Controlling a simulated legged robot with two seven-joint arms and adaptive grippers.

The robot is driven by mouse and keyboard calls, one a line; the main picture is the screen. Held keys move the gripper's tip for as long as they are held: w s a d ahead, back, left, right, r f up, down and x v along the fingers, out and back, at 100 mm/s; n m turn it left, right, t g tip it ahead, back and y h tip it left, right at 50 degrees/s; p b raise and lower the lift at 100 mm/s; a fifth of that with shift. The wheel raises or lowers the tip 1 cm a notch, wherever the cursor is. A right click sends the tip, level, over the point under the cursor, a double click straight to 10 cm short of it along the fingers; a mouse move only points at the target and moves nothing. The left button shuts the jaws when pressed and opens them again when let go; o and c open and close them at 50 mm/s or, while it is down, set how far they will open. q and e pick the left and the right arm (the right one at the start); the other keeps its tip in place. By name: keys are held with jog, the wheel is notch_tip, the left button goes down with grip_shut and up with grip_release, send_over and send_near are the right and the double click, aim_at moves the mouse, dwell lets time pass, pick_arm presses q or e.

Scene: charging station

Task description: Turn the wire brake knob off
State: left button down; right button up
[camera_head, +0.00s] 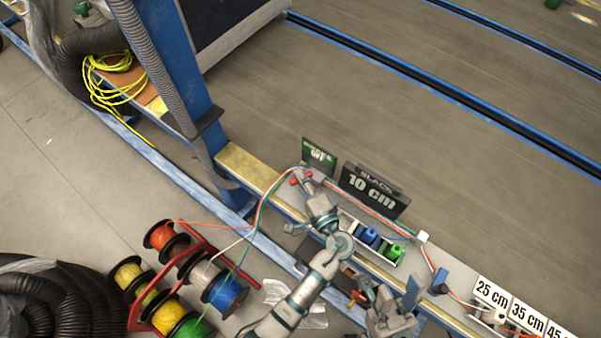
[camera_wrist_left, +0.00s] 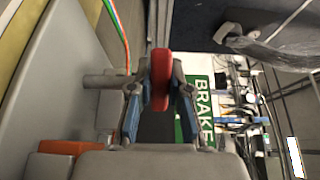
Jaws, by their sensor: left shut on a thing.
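In the left wrist view the red knob (camera_wrist_left: 161,79) stands on a grey shaft, between the blue-padded fingers of my left gripper (camera_wrist_left: 160,100). My left gripper (camera_head: 308,184) is shut on the knob. The green sign reading "BRAKE" (camera_wrist_left: 201,105) is behind it, partly covered by the fingers. My right gripper (camera_head: 393,300) is at the bench's front edge, away from the knob; its fingers are unclear.
Coloured wires run over the bench from a spool rack (camera_head: 205,250) at the lower left. A black "10 cm" sign (camera_head: 373,190) and a tray of blue and green parts (camera_head: 380,243) stand right of the knob. A blue post (camera_head: 185,95) rises at the left.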

pick_arm(q)
jog(key=shift+s+d+f+n+g+y, duration=0.1)
jog(key=shift+f+n+g+y, duration=0.3)
jog(key=shift+f+y, duration=0.1)
jog(key=c, duration=1.1)
grip_release()
jog(key=shift+d+r, duration=0.1)
jog(key=shift+r, duration=0.1)
jog(key=shift+v, duration=3.65)
jog(key=shift+d+f, duration=0.1)
jog(key=shift+f, duration=0.05)
